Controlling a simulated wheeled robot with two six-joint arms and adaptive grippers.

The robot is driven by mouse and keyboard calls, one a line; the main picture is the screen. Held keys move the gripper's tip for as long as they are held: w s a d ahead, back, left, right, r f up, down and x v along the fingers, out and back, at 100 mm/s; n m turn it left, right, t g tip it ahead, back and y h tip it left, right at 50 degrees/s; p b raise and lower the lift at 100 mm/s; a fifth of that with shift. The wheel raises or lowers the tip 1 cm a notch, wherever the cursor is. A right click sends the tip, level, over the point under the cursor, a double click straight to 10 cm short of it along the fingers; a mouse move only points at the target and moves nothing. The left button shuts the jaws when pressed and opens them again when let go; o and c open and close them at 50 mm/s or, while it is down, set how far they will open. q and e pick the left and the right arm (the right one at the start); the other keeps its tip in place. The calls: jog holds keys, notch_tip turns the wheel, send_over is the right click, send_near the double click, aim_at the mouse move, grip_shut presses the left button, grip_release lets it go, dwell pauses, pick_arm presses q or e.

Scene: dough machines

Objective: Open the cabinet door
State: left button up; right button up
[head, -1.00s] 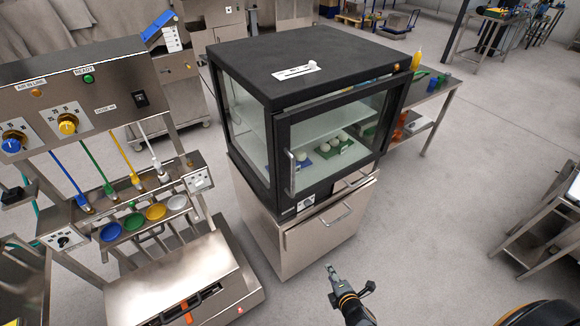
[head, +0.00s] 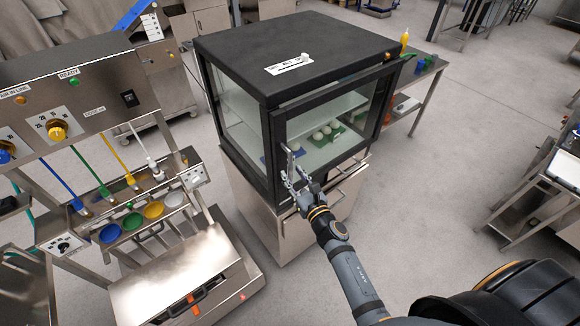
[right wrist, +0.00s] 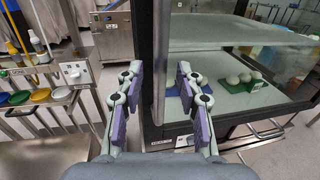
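The cabinet (head: 295,90) is a black-framed glass case on a steel base, with its glass door (head: 330,125) shut. A vertical bar handle (head: 290,165) runs along the left edge of the door. My right gripper (head: 290,180) is at the lower part of this handle. In the right wrist view its two purple-padded fingers (right wrist: 158,88) are apart, and the handle (right wrist: 160,55) rises in the gap between them. The fingers do not appear closed on it. My left gripper is not in view.
Dough balls (right wrist: 240,77) on coloured trays show through the glass. Below the door is a steel drawer front with a handle (head: 345,172). A dispensing machine (head: 85,120) with coloured bowls stands at the left.

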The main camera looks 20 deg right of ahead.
jog(key=shift+w+a, duration=0.2)
jog(key=shift+w, duration=1.15)
jog(key=shift+c, duration=0.2)
grip_shut()
